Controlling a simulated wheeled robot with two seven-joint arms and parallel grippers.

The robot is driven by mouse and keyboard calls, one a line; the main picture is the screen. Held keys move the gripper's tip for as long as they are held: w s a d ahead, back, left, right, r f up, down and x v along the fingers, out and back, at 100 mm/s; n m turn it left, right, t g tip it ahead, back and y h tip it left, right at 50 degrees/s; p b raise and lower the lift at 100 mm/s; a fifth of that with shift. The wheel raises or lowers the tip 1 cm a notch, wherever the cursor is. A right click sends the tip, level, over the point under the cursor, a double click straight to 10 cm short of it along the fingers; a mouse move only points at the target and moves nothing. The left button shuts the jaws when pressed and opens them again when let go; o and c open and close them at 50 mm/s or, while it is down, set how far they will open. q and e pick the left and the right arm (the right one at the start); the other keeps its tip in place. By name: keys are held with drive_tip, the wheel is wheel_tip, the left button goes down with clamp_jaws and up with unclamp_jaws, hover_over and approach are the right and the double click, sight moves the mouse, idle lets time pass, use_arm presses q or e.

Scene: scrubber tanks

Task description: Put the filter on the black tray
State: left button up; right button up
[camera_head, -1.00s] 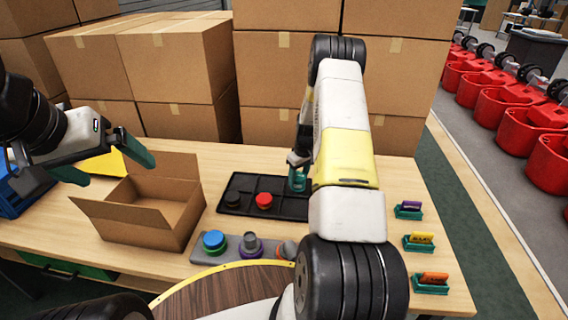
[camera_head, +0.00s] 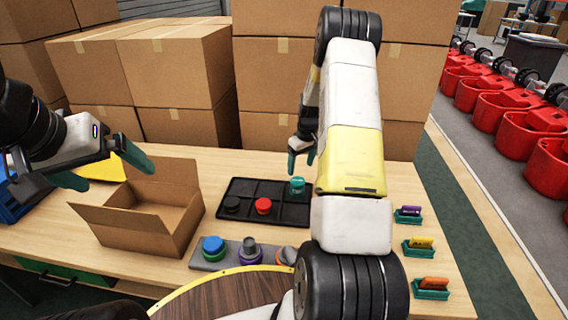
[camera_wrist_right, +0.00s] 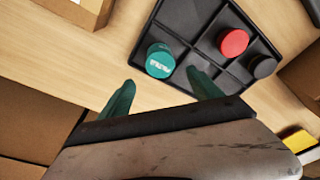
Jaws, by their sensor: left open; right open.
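A teal round filter (camera_head: 297,186) rests in the far right compartment of the black tray (camera_head: 240,188). It also shows in the right wrist view (camera_wrist_right: 160,60) with pale lettering on its side. The tray holds a red piece (camera_head: 264,206) and a black piece (camera_head: 232,204) in other compartments. My right gripper (camera_head: 302,158) is open and empty, above and behind the teal filter. In the right wrist view its fingers (camera_wrist_right: 161,84) are spread and apart from the filter. My left gripper (camera_head: 106,168) is open and empty above the table's left side, by the cardboard box.
An open cardboard box (camera_head: 150,220) stands left of the tray. A grey fixture (camera_head: 215,258) in front bears several coloured round pieces. Small teal holders (camera_head: 420,247) line the right side. Stacked cartons (camera_head: 175,75) stand behind the table.

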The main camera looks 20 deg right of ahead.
drive_tip(key=s+a+r+t, duration=0.1)
drive_tip(key=s+a+r, duration=0.25)
drive_tip(key=r, duration=0.45)
drive_tip(key=s+a+r+m, duration=0.1)
drive_tip(key=s+a+r, duration=0.25)
drive_tip(key=r, duration=0.45)
drive_tip(key=s+a+r+t, duration=0.1)
drive_tip(key=s+a+r, duration=0.25)
drive_tip(key=r, duration=0.45)
drive_tip(key=s+a+r, duration=0.2)
drive_tip(key=s, duration=0.5)
drive_tip(key=s+a+r+m+t+y, duration=0.1)
drive_tip(key=s+a+r, duration=0.2)
drive_tip(key=s, duration=0.4)
drive_tip(key=s+a+r+m+t, duration=0.1)
drive_tip(key=s+a+r, duration=0.1)
drive_tip(key=s, duration=0.6)
drive_tip(key=shift+a+r+y, duration=0.2)
drive_tip(key=shift+a+y, duration=0.1)
drive_tip(key=shift+a, duration=0.2)
